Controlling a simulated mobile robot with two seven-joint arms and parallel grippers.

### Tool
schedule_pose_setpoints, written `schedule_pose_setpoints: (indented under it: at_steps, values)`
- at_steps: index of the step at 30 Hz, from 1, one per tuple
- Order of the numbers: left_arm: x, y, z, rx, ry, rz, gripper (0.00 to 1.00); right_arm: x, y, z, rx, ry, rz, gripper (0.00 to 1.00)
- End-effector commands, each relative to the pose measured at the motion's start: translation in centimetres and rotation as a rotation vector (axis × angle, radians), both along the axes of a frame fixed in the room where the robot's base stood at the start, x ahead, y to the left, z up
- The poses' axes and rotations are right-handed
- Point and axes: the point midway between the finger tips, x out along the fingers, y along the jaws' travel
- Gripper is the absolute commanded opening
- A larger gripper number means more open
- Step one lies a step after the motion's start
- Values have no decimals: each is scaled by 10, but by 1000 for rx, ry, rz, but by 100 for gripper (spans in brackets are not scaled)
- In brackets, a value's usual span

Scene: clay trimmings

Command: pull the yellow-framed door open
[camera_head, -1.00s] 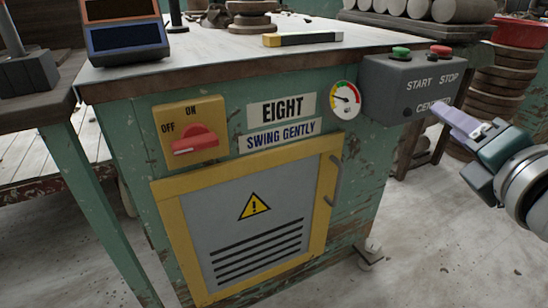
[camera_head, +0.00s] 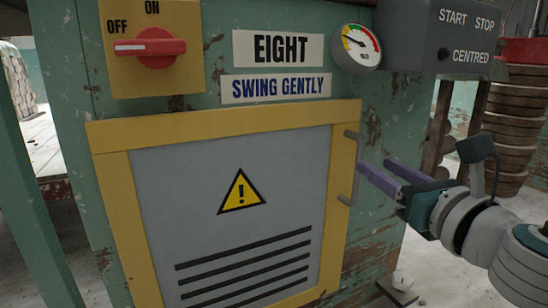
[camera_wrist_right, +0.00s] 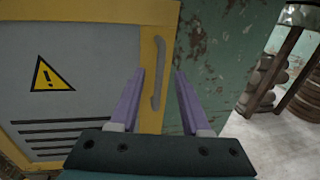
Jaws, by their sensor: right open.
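The yellow-framed door (camera_head: 224,200) is shut flush in the green cabinet front, with a grey panel, a warning triangle and dark slots. Its grey bar handle (camera_head: 351,168) stands upright on the right side of the frame. My right gripper (camera_head: 372,172) is open, its two purple fingers pointing left at the handle from close by. In the right wrist view the handle (camera_wrist_right: 158,72) shows ahead, near the left fingertip, and the gap between the fingers (camera_wrist_right: 160,76) is empty. I cannot tell whether a finger touches the handle. My left gripper is not in view.
A red rotary switch (camera_head: 150,47), a sign reading EIGHT (camera_head: 278,47), a SWING GENTLY label (camera_head: 276,87) and a gauge (camera_head: 357,47) sit above the door. A grey START/STOP box (camera_head: 437,38) juts out above my right gripper. Stacked round pieces (camera_head: 510,125) stand at right.

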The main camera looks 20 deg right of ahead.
Motion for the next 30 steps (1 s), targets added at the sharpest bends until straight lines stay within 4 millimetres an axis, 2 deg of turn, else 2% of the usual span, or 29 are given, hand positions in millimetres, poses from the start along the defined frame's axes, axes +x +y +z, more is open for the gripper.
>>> schedule_pose_setpoints:
  at_steps: [6, 12, 24, 30]
  values:
    - [0, 0, -11, 1, 0, 0, 50, 39, -5, -1, 0, -3, -1, 47]
    - [0, 1, -17, 4, -1, -3, 50, 62, -7, -1, 2, -2, -1, 47]
    - [0, 3, -18, 11, -1, -7, 50, 68, -8, 0, 2, 0, -1, 47]
    - [0, 3, -18, 11, 0, -6, 50, 68, -8, 0, 2, 0, -1, 25]
